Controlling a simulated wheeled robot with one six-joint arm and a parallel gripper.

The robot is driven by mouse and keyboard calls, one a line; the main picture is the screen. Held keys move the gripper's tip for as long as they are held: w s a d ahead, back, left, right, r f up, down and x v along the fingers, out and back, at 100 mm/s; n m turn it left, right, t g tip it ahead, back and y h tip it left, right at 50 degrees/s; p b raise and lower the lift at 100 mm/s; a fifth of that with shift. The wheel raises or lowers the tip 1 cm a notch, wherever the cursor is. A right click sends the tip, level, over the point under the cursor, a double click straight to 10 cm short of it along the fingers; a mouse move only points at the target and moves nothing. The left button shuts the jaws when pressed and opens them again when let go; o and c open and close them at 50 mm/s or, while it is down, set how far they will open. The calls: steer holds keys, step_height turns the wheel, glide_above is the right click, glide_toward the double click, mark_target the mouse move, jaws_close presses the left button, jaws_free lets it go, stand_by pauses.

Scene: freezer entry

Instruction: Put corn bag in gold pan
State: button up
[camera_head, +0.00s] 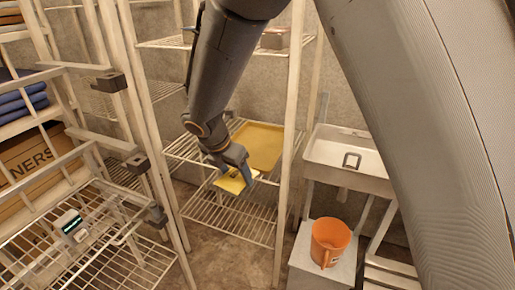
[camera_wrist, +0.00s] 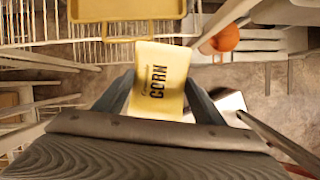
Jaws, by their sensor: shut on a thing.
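The corn bag (camera_wrist: 162,85) is pale yellow with dark "CORN" lettering. My gripper (camera_wrist: 158,95) is shut on it, with one finger on each side, in the wrist view. In the head view the corn bag (camera_head: 232,184) shows below my gripper (camera_head: 236,172), partly hidden by the fingers. The gold pan (camera_head: 259,146) is a flat yellow tray lying on a wire shelf, just behind and right of the bag. In the wrist view the gold pan (camera_wrist: 125,8) is cut by the top edge, beyond the bag. The bag appears apart from the pan, in front of its near edge.
A white rack post (camera_head: 288,150) stands right of the pan. Another wire shelf (camera_head: 235,215) lies below. An orange bucket (camera_head: 331,242) sits on a white block, below a metal sink (camera_head: 348,160). A wire rack (camera_head: 80,235) with a small device is at left.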

mark_target(230, 170)
steer(key=shift+w+a+r+n+y, duration=0.2)
steer(key=shift+a+r+n, duration=0.15)
steer(key=shift+a+n, duration=0.2)
steer(key=shift+w+a+r+n+y, duration=0.1)
steer(key=shift+a+r+n+y, duration=0.1)
steer(key=shift+a+r+n, duration=0.25)
steer(key=shift+w+a, duration=0.15)
steer(key=shift+w, duration=0.1)
steer(key=w+d+p, duration=0.1)
steer(key=w+d, duration=0.1)
steer(key=w, duration=0.4)
steer(key=w+d+f+p, duration=0.1)
steer(key=w+d, duration=0.1)
steer(key=w, duration=0.4)
steer(key=w+d+f+p, duration=0.1)
steer(key=w+d, duration=0.1)
steer(key=w, duration=0.4)
steer(key=shift+d, duration=0.35)
steer(key=shift+w+f+p, duration=0.15)
steer(key=shift+f+p, duration=0.7)
steer(key=shift+f, duration=1.65)
steer(key=shift+f, duration=0.15)
steer(key=o, duration=1.2)
